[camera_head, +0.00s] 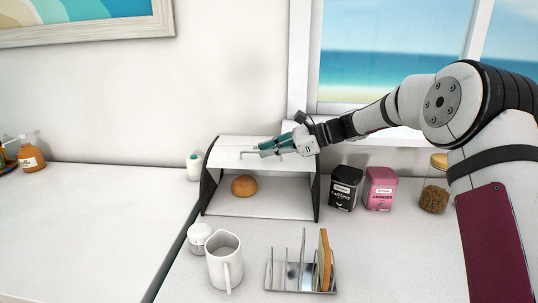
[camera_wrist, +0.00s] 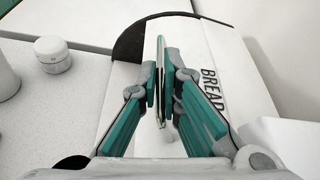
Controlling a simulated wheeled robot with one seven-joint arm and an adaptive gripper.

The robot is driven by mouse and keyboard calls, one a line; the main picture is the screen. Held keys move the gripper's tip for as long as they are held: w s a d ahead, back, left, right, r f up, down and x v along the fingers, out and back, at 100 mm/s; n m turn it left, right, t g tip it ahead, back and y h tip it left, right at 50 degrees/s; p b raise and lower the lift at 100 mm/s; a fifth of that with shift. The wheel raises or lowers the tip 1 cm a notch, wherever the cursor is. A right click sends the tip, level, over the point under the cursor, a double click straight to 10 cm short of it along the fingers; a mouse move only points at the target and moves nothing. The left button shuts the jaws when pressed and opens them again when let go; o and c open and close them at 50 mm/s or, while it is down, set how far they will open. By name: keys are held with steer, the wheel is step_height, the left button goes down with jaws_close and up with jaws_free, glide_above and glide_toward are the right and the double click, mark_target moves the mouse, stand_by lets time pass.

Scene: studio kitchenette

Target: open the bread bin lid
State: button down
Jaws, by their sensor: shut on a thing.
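The bread bin (camera_head: 208,190) stands on the counter, white inside with dark side panels. Its white lid (camera_head: 232,146) is raised, and the front is open, showing a round bun (camera_head: 244,186) inside. My gripper (camera_head: 265,150) reaches in from the right at the lid. In the wrist view, my gripper (camera_wrist: 163,88) has its teal fingers closed on the thin metal handle (camera_wrist: 160,52) of the lid. The lid (camera_wrist: 205,50) there carries the word BREAD. Part of the lid is hidden behind my fingers in both views.
A white mug (camera_head: 224,265), a small lidded jar (camera_head: 199,237) and a toast rack (camera_head: 300,275) holding bread stand in front of the bin. A black tin (camera_head: 345,188) and a pink tin (camera_head: 380,188) stand to its right. The left counter (camera_head: 90,220) is mostly clear.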

steer(key=shift+w+d+f, duration=0.1)
steer(key=shift+f, duration=0.05)
steer(key=c, duration=1.8)
jaws_free()
steer(key=shift+o, duration=0.2)
steer(key=v, duration=1.2)
steer(key=shift+c, duration=0.6)
